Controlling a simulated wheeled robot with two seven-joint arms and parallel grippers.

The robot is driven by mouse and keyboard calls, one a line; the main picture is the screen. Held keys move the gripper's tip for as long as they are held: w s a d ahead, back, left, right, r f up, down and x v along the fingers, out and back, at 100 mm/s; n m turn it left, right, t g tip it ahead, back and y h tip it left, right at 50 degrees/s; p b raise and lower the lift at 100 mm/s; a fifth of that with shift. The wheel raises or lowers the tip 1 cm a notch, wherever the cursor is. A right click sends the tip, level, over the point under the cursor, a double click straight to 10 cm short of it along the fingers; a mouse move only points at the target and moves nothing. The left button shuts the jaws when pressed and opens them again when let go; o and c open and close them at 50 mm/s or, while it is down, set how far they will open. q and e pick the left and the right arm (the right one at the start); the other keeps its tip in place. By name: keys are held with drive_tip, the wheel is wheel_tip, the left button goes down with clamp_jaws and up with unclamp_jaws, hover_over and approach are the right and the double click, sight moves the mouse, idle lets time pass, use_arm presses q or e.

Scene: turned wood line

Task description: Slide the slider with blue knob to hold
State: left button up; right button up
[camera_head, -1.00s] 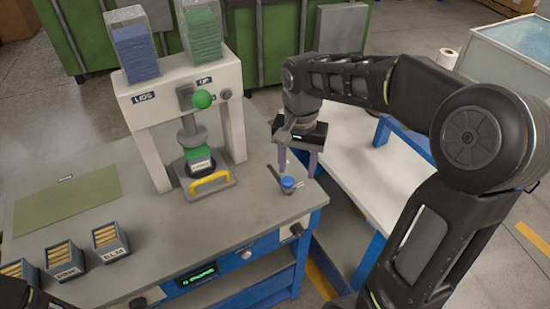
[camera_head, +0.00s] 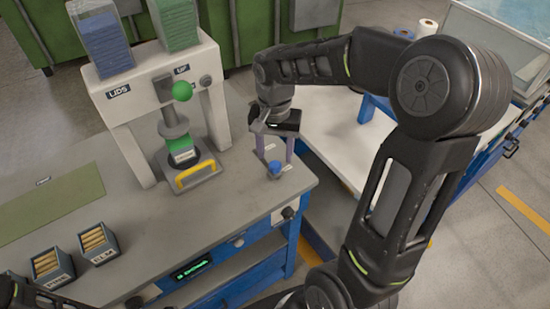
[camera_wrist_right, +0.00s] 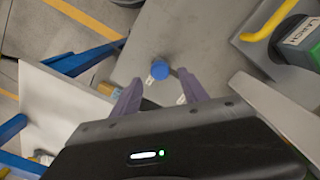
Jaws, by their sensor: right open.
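The slider's blue knob (camera_head: 274,168) stands near the right front corner of the grey workbench, and it also shows in the right wrist view (camera_wrist_right: 160,67). Small pale labels lie by it, too small to read. My right gripper (camera_head: 276,160) is open and points down at the knob. In the right wrist view its two purple fingers (camera_wrist_right: 160,92) are spread, with the knob seen between and just beyond their tips. I cannot tell whether a finger touches it. The slider's track is mostly hidden. Only a dark part of my left arm shows at the lower left edge.
A white press (camera_head: 160,95) with a green ball and a yellow handle (camera_head: 196,175) stands left of the knob. Boxes of wooden pieces (camera_head: 97,243) sit at the front left. A white table (camera_head: 335,140) adjoins on the right. The bench around the knob is mostly clear.

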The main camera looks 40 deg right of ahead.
sight(275, 164)
drive_tip(key=shift+f, duration=1.85)
clamp_jaws()
